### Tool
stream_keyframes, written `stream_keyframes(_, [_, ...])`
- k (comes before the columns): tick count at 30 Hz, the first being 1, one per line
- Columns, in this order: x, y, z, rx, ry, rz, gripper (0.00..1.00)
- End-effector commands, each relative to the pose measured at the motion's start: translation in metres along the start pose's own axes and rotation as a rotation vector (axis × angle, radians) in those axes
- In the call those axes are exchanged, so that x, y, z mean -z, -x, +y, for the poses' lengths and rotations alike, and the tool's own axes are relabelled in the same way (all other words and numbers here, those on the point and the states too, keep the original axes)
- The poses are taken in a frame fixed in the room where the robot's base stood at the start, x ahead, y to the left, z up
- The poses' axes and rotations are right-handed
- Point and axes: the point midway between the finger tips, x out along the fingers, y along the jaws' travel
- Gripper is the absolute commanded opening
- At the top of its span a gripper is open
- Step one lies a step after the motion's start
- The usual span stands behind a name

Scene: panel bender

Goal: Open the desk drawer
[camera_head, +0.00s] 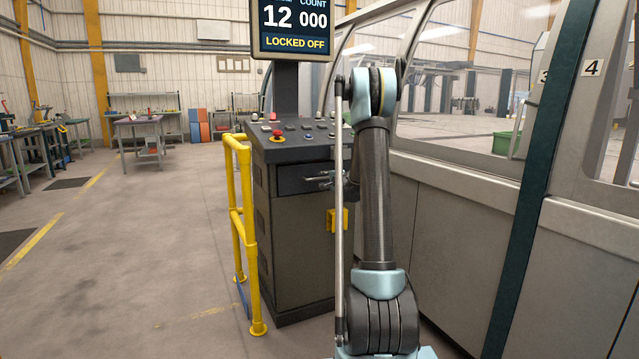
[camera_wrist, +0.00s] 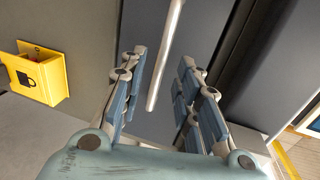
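The dark grey control desk (camera_head: 295,240) stands in the middle of the head view, with a drawer front (camera_head: 295,180) just under its sloped top. The drawer looks shut. My gripper (camera_head: 322,180) is in front of the right part of the drawer, partly hidden by my arm. In the wrist view my gripper (camera_wrist: 162,65) has its fingers spread apart. A pale round handle bar (camera_wrist: 166,55) shows in the gap between them, and I see no finger touching it. How deep the bar sits between the fingers is hard to tell.
A yellow lock box (camera_head: 337,220) is on the desk front below the drawer; it also shows in the wrist view (camera_wrist: 38,75). A yellow guard rail (camera_head: 246,230) stands left of the desk. The machine's grey panels (camera_head: 450,225) close off the right.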

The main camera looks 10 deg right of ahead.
Motion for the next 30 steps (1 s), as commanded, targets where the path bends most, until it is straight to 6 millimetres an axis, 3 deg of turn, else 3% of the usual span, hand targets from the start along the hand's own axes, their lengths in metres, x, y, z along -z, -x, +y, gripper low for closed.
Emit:
stream_keyframes(6, [0.000,-0.035,0.000,0.000,0.000,-0.001,0.30])
stream_keyframes(12, [0.000,-0.054,0.000,0.000,0.000,0.000,0.30])
stream_keyframes(24, [0.000,-0.059,0.000,0.000,0.000,0.000,0.30])
stream_keyframes(28, [0.000,-0.059,0.000,0.000,0.000,0.000,0.03])
stream_keyframes(30, [0.000,-0.059,0.000,0.000,0.000,0.000,0.00])
